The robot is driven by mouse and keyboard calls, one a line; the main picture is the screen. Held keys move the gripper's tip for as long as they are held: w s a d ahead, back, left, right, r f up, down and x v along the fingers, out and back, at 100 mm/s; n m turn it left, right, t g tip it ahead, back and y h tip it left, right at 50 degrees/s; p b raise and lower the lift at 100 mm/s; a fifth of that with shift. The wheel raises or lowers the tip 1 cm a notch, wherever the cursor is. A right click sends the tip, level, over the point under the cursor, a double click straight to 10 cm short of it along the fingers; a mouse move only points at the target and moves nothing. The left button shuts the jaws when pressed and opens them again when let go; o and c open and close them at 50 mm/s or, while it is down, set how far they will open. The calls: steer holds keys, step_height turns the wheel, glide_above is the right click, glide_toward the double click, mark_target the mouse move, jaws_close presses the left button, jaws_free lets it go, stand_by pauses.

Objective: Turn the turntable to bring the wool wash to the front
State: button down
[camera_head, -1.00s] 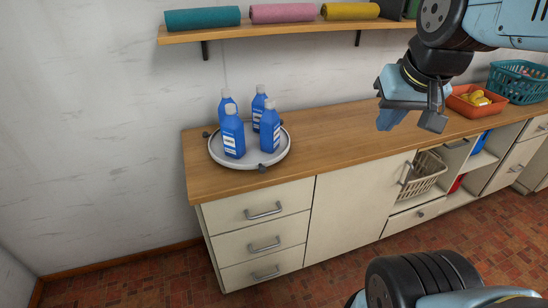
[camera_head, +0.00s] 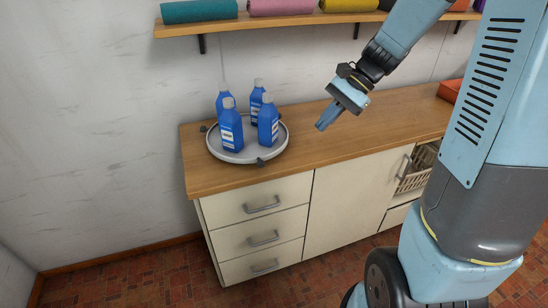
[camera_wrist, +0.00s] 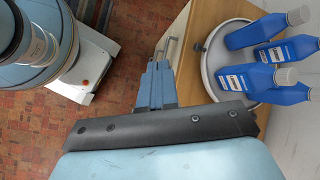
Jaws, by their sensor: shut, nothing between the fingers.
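The turntable (camera_head: 248,157) is a round grey tray on the left end of the wooden counter, with small dark knobs on its rim. Several blue bottles with pale caps and white labels stand upright on it, one of them at the front left (camera_head: 231,130). They look alike, and I cannot tell which is the wool wash. The turntable (camera_wrist: 209,62) and bottles also show at the upper right of the wrist view. My gripper (camera_head: 320,127) is shut and empty, to the right of the turntable and apart from it. It also shows in the wrist view (camera_wrist: 158,66).
The wooden counter (camera_head: 340,145) is bare between the turntable and the right side. A wall shelf (camera_head: 290,22) with rolled towels runs above. Drawers with handles (camera_head: 262,208) are below.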

steer(key=w+f+m+y, duration=0.5)
steer(key=w+f+m, duration=0.3)
steer(key=w+f, duration=0.4)
steer(key=x, duration=1.4)
steer(key=shift+s+a+f, duration=0.2)
steer(key=shift+s+f, duration=0.25)
steer(key=shift+d, duration=0.2)
steer(key=shift+a, duration=0.15)
steer(key=shift+t, duration=0.4)
